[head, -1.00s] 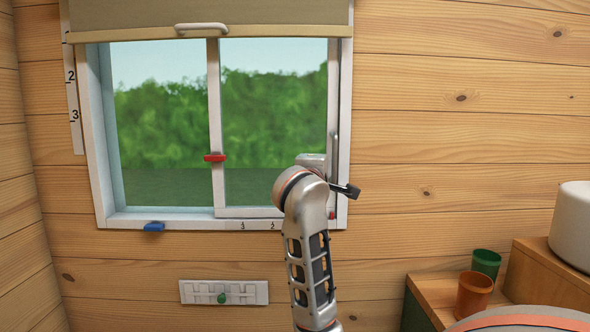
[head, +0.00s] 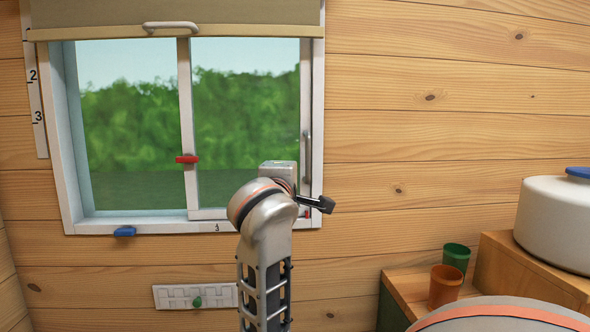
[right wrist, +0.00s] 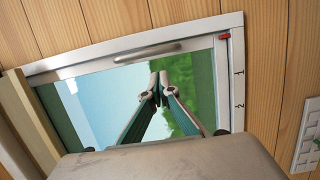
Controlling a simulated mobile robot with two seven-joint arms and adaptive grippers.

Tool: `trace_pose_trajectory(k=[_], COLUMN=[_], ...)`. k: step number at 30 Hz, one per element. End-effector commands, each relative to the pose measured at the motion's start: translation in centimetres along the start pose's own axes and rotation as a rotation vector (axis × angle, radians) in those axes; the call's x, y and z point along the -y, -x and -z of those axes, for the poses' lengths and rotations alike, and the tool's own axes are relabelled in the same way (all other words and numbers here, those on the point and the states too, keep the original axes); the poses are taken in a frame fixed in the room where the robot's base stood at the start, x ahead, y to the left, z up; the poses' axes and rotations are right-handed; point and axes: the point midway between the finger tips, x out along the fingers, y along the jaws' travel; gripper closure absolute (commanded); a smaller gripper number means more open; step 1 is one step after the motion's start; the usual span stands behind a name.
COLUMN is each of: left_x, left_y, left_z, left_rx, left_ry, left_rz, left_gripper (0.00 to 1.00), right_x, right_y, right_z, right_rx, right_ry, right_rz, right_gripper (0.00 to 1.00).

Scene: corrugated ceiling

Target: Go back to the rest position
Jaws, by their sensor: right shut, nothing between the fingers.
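My right arm rises from the bottom of the head view, its wrist in front of the lower right of the window (head: 135,140). In the right wrist view my right gripper (right wrist: 158,88) is shut and empty. Its fingertips show against the window glass, with no contact visible. My left gripper is not in view.
The window has a vertical handle (head: 306,135), a red latch (head: 187,159), a blue knob (head: 125,231) and a blind (head: 90,12) above. A green cup (head: 456,255), an orange cup (head: 445,287) and a white pot (head: 555,222) stand at right. The wall between is clear.

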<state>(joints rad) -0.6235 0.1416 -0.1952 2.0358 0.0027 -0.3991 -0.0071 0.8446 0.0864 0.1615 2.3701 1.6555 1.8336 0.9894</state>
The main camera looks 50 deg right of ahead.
Motion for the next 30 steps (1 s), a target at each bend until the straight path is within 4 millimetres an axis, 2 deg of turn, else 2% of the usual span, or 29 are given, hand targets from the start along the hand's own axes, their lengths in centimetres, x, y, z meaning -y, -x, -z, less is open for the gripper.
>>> trace_pose_trajectory(k=[3,7,17,20,23,27,30], left_x=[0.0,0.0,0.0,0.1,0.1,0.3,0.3], left_y=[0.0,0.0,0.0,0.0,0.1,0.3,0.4], left_z=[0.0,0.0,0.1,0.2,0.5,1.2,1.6], left_rx=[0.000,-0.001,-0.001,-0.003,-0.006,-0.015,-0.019], left_ry=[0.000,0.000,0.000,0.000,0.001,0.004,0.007], left_rz=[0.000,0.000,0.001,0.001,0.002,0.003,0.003], left_gripper=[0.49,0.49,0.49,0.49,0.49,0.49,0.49], right_x=[0.0,0.0,0.0,0.3,0.6,0.6,0.1], right_y=[1.9,3.0,3.5,3.4,3.4,4.1,5.5], right_z=[0.2,0.2,0.1,-0.3,-1.4,-3.2,-3.4], right_rx=[-0.005,-0.004,-0.002,0.027,0.112,0.304,0.446], right_ry=[-0.002,0.000,0.003,0.050,0.195,0.558,0.861], right_rz=[0.001,0.001,0.000,-0.008,-0.038,-0.120,-0.197], right_gripper=[1.00,1.00,1.00,1.00,1.00,1.00,1.00])
